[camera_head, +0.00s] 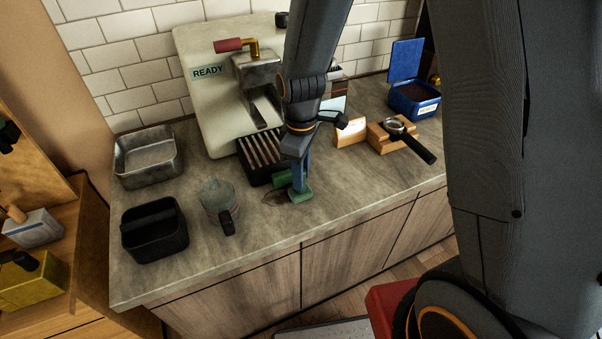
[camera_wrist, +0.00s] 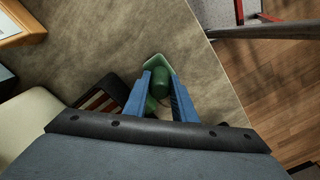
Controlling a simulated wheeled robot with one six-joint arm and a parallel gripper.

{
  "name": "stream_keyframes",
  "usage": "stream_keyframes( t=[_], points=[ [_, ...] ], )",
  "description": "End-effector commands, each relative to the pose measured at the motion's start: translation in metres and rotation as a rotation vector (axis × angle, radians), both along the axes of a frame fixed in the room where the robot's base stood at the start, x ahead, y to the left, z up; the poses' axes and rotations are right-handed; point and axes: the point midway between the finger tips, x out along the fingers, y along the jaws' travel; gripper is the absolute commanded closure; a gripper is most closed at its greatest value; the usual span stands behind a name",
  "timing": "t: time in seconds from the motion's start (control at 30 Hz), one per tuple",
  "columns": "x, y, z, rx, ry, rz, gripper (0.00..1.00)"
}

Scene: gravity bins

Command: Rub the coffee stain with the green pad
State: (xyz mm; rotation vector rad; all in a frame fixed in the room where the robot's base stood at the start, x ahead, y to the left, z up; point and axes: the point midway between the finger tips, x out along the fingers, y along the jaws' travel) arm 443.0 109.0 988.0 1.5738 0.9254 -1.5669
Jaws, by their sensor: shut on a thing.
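The green pad (camera_head: 300,195) is under my gripper (camera_head: 298,178), low at the countertop in front of the coffee machine. It has a green grip on top, and my gripper is shut on that grip. In the wrist view the green pad (camera_wrist: 155,62) shows between and beyond the blue fingers (camera_wrist: 162,82). The coffee stain (camera_head: 274,198) is a brownish patch on the counter just left of the pad, and the pad seems to cover or border part of it. I cannot tell exactly whether the pad touches the counter.
The coffee machine (camera_head: 205,90) with its slatted drip tray (camera_head: 262,155) stands close behind. A metal jug (camera_head: 216,198), a black bin (camera_head: 155,230) and a steel pan (camera_head: 147,160) are left. A portafilter on a wooden stand (camera_head: 385,140) and a blue box (camera_head: 415,103) are right.

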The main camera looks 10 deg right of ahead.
Motion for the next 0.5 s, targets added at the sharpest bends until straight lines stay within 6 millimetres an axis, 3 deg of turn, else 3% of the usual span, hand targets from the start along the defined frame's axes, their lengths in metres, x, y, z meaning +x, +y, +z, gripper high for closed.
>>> stream_keyframes(
  t=[0.27, 0.5],
  points=[
    [-0.0029, -0.0044, -0.0034, -0.002, 0.009, 0.0, 1.0],
    [-0.0029, -0.0049, 0.0055, -0.002, 0.009, -0.001, 1.0]
  ],
)
